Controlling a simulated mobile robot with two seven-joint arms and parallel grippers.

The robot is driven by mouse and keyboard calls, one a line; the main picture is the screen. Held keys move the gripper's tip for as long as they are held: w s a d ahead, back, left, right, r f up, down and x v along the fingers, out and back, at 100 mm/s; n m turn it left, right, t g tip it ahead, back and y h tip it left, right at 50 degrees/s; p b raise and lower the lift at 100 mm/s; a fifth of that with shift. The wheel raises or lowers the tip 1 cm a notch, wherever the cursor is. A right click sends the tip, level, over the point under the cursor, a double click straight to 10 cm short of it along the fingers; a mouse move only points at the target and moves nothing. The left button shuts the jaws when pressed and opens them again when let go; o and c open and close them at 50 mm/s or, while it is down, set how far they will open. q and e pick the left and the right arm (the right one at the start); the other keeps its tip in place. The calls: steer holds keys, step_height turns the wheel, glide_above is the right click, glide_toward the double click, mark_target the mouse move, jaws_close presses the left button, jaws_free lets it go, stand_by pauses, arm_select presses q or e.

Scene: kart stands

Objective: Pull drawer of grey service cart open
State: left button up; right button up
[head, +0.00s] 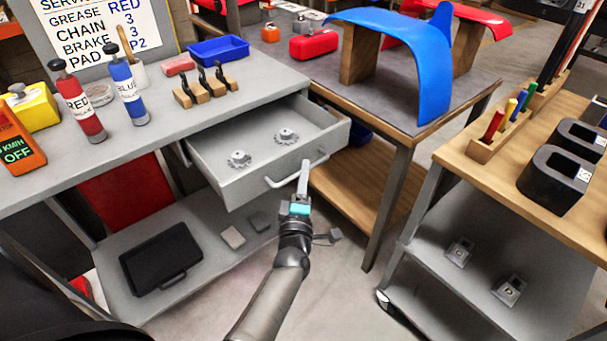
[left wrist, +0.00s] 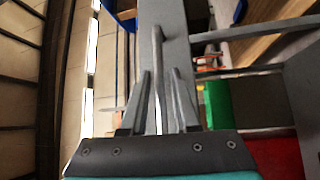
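The grey service cart (head: 238,88) stands at left with its drawer (head: 245,178) pulled out. Two grey gears, one left (head: 239,158) and one right (head: 286,136), lie in the drawer. A bar handle (head: 283,180) runs across the drawer front. My left gripper (head: 305,168) is at the right part of this handle. In the left wrist view, the handle bar (left wrist: 158,60) passes between the two fingers (left wrist: 160,88), with a gap showing beside it, so the gripper looks open around it. My right gripper is not in view.
Bottles, a blue tray (head: 218,50) and clamps stand on the cart top. A black case (head: 160,258) lies on its lower shelf. A table with a blue fender (head: 400,32) stands behind right, and a wood-topped cart (head: 470,172) at right. Floor between them is clear.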

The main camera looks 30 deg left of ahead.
arm_select(q)
steer(key=shift+o, duration=0.9)
steer(key=shift+s, duration=0.1)
steer(key=p+v, duration=0.2)
steer(key=v, duration=1.3)
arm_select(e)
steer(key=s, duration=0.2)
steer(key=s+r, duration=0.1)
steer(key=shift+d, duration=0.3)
